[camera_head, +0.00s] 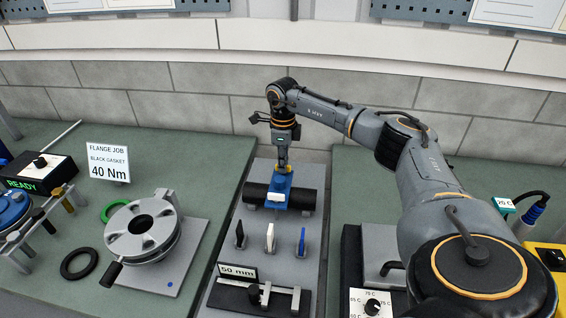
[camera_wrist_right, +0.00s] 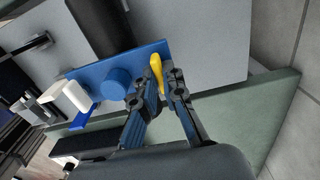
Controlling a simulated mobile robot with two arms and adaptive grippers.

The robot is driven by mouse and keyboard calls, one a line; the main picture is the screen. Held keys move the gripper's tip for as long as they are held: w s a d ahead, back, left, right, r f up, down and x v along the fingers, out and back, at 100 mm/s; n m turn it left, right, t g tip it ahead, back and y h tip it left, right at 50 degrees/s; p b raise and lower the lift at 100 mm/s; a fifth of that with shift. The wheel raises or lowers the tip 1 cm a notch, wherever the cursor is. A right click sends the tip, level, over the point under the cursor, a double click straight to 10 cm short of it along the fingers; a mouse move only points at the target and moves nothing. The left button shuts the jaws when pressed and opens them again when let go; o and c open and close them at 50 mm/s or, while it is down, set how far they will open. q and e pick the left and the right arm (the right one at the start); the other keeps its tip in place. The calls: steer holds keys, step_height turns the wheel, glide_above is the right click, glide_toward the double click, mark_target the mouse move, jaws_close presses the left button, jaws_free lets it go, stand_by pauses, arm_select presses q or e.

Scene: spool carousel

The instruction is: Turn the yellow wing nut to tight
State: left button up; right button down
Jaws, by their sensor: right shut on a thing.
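The yellow wing nut (camera_wrist_right: 157,72) shows in the right wrist view, standing on a blue clamp block (camera_wrist_right: 112,73). In the head view the yellow nut (camera_head: 283,168) is a small spot at the top of the blue block (camera_head: 278,190), which sits on a black cylinder (camera_head: 255,194). My right gripper (camera_wrist_right: 163,85) points at the nut, and its fingers are closed around it, one on each side. In the head view the right gripper (camera_head: 283,160) comes down from above onto the block. How far the nut is turned cannot be told. My left gripper is not in view.
In front of the block stand black, white (camera_head: 270,238) and blue (camera_head: 302,242) levers, and a "50 mm" label (camera_head: 238,271). A grey flange (camera_head: 142,230) and black ring (camera_head: 79,263) lie on the left bench. A yellow box (camera_head: 548,262) is at the far right.

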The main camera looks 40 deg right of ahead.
steer(key=shift+d+r, duration=0.1)
steer(key=shift+r, duration=0.05)
steer(key=c, duration=1.4)
jaws_free()
steer(key=shift+c, duration=0.2)
step_height(320, 180, up, 12)
